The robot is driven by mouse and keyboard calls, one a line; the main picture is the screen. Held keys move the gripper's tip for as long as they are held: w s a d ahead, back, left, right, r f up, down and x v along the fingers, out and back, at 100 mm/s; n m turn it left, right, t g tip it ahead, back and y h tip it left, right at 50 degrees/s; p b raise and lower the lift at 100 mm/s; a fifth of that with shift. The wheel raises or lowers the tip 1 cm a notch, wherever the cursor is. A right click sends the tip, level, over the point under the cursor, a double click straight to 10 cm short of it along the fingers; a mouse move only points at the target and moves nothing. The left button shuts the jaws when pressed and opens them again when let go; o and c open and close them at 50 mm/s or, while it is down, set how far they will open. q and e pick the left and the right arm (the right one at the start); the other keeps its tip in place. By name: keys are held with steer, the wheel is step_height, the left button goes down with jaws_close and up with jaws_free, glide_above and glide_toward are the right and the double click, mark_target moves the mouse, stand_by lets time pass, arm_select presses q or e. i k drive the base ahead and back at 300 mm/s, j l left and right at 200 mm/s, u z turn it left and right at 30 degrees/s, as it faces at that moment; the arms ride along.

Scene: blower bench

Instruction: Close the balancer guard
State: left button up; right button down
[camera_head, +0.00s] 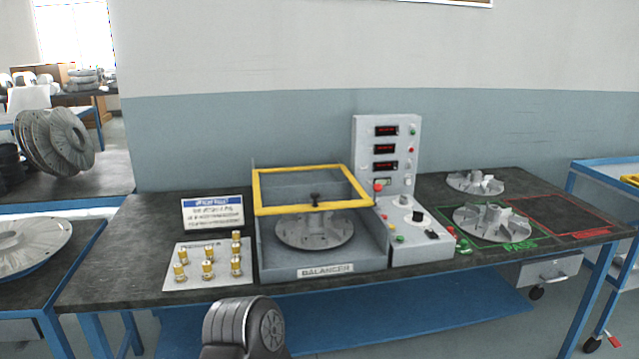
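The balancer (325,271) is a grey open-fronted box in the middle of the bench, with a "BALANCER" label on its front. Its guard is a yellow frame (262,192) with a dark knob (315,199) on its front bar. The guard stands raised and tilted, its front bar well above the front rim of the box. A grey bladed rotor (314,231) sits inside the box, visible below the front bar. A dark rounded link of my own arm shows at the bottom edge. Neither gripper is in view, and nothing touches the guard.
A control console (420,230) with buttons and a display tower (386,150) stands right of the balancer. A plate of brass weights (208,265) and a sign (213,212) stand left. Rotors (492,221) lie on the right by a green PASS area and red-outlined area.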

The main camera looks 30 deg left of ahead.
mark_target(366, 201)
steer(key=i, duration=1.1)
steer(key=u, duration=2.5)
